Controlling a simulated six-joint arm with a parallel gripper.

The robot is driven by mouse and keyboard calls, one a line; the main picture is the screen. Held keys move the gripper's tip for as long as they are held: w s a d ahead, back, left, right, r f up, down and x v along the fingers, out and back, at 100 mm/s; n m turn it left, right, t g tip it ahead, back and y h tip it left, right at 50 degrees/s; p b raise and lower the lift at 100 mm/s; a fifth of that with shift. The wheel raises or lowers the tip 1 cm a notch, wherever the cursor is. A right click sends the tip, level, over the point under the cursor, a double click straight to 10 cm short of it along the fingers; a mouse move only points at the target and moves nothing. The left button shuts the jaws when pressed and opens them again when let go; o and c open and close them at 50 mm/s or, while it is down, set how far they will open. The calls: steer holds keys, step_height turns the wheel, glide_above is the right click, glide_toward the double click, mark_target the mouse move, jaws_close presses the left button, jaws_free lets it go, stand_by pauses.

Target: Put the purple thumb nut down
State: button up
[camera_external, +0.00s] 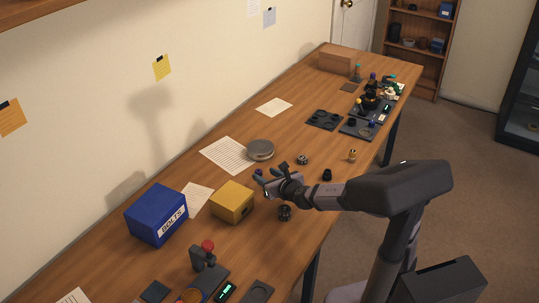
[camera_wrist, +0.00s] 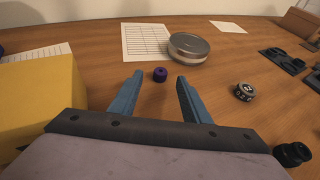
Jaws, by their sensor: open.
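The purple thumb nut (camera_wrist: 160,74) is a small dark purple ring standing on the wooden table in the wrist view. It lies just beyond the tips of my gripper (camera_wrist: 157,78), between the lines of the two blue fingers. The fingers are spread wide, with nothing held between them. In the external view my gripper (camera_external: 262,177) reaches over the middle of the table, and the nut (camera_external: 258,172) shows only as a tiny dark spot by the fingertips. I cannot tell whether a finger touches it.
A round silver tin (camera_wrist: 188,48) and a printed sheet (camera_wrist: 150,40) lie behind the nut. A yellow box (camera_wrist: 40,105) stands close on the left. A ringed dark part (camera_wrist: 244,91) and a black part (camera_wrist: 292,154) lie on the right. A blue bolts box (camera_external: 157,214) stands further left.

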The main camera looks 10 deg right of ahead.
mark_target(258, 171)
steer(key=shift+b+x, duration=0.55)
steer(key=shift+x, duration=2.05)
jaws_close()
step_height(258, 171, up, 10)
steer(key=p, duration=0.7)
